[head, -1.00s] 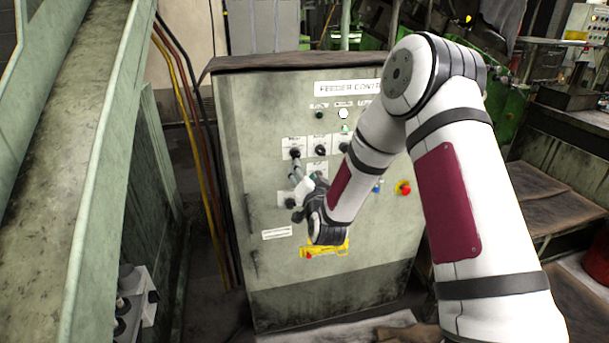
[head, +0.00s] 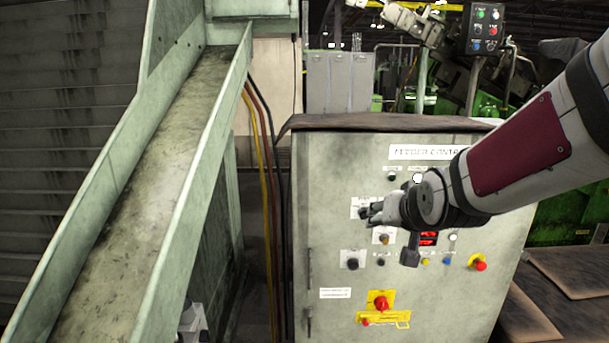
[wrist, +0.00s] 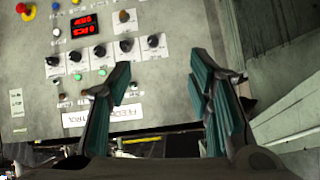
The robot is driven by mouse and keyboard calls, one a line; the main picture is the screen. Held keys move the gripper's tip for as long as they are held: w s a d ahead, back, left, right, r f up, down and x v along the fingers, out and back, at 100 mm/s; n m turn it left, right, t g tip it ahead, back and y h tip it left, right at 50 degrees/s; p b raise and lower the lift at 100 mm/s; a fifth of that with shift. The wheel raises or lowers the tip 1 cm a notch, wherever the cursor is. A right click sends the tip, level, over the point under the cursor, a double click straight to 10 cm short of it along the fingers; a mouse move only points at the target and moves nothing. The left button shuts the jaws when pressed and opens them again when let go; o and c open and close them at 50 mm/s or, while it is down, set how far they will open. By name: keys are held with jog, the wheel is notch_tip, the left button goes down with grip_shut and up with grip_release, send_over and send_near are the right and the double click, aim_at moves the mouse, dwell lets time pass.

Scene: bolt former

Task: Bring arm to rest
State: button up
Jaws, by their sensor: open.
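My gripper (wrist: 165,85) shows in the wrist view with its two teal-padded fingers spread apart and nothing between them. It faces the feeder control cabinet (head: 330,240), a grey-green box with knobs, lights and a red display. In the head view my arm comes in from the right and its wrist end is in front of the cabinet's upper panel. The gripper (head: 368,212) there points left, near a black knob, and partly covers the panel. I cannot tell whether it touches the panel. The red display (wrist: 85,25) and a row of black knobs (wrist: 98,52) show in the wrist view.
A long sloping metal chute (head: 130,200) fills the left. Yellow and red cables (head: 262,150) hang between it and the cabinet. A red switch on a yellow plate (head: 380,302) sits low on the cabinet. A control box (head: 487,29) stands behind at upper right.

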jog(key=s+d+r+n+g, duration=0.1)
jog(key=s+g, duration=0.4)
jog(key=s, duration=2.3)
jog(key=shift+d+r+n, duration=0.4)
jog(key=shift+d+r, duration=0.15)
jog(key=shift+r, duration=0.05)
